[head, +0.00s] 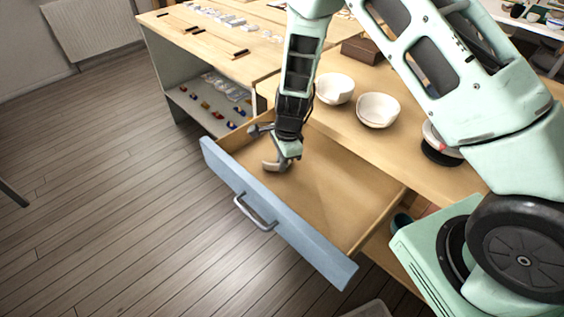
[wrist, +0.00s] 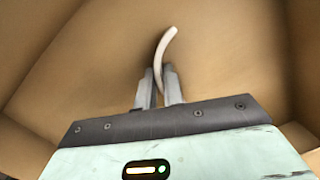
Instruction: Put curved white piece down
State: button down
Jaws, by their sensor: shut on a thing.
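My gripper (head: 279,156) is low inside an open wooden drawer (head: 340,195) with a blue front. It is shut on a curved white piece (head: 272,167), which shows at the fingertips. In the wrist view the curved white piece (wrist: 164,45) sticks out beyond the two fingers of my gripper (wrist: 160,80), seen as a thin pale arc. The drawer's wooden floor (wrist: 90,65) lies below it. I cannot tell whether the piece touches that floor.
Two white bowls (head: 335,88) (head: 378,110) stand on the wooden counter above the drawer. The drawer's blue front (head: 300,238) has a metal handle (head: 254,212). Shelves with small coloured items (head: 212,100) are at the back left. The drawer floor looks mostly bare.

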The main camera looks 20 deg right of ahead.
jog(key=shift+f, duration=0.2)
jog(key=c, duration=1.5)
grip_release()
jog(key=shift+r, duration=0.15)
